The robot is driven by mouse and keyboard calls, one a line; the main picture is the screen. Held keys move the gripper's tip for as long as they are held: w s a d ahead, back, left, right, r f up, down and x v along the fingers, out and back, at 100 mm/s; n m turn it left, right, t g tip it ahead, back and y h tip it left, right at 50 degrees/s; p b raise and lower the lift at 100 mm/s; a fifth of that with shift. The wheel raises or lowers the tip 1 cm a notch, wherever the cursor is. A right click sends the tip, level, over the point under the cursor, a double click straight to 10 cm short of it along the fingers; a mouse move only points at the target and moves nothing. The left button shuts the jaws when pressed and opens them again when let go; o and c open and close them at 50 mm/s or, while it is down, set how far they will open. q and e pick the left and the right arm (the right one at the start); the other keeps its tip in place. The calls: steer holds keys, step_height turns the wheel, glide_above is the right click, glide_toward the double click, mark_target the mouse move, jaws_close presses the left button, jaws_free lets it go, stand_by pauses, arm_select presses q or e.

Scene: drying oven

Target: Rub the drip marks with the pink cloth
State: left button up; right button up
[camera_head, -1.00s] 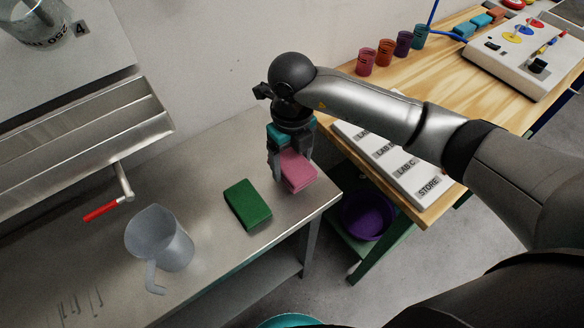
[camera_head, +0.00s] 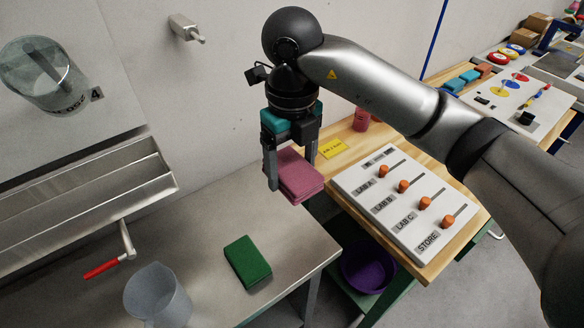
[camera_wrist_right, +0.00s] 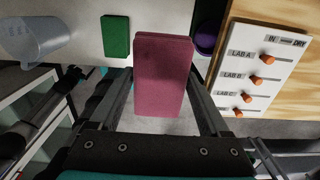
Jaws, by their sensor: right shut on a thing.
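The pink cloth (camera_head: 298,178) is a folded, thick block held in my right gripper (camera_head: 291,172), whose two fingers close on its sides. It hangs above the right end of the steel table (camera_head: 215,225), clear of the surface. In the right wrist view the pink cloth (camera_wrist_right: 163,75) sits between the two fingers. A green cloth block (camera_head: 247,262) lies flat on the table, below and left of the pink one. The drip marks are out of view now. My left gripper is not in view.
A grey jug (camera_head: 160,298) stands at the table's front left. A steel trough (camera_head: 90,195) with a red-handled lever (camera_head: 103,268) is behind it. A slider panel (camera_head: 405,205) lies on the wooden bench to the right; a purple bowl (camera_head: 368,268) is below.

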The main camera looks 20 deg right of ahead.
steer(key=o, duration=0.8)
steer(key=shift+c, duration=0.2)
steer(key=c, duration=0.6)
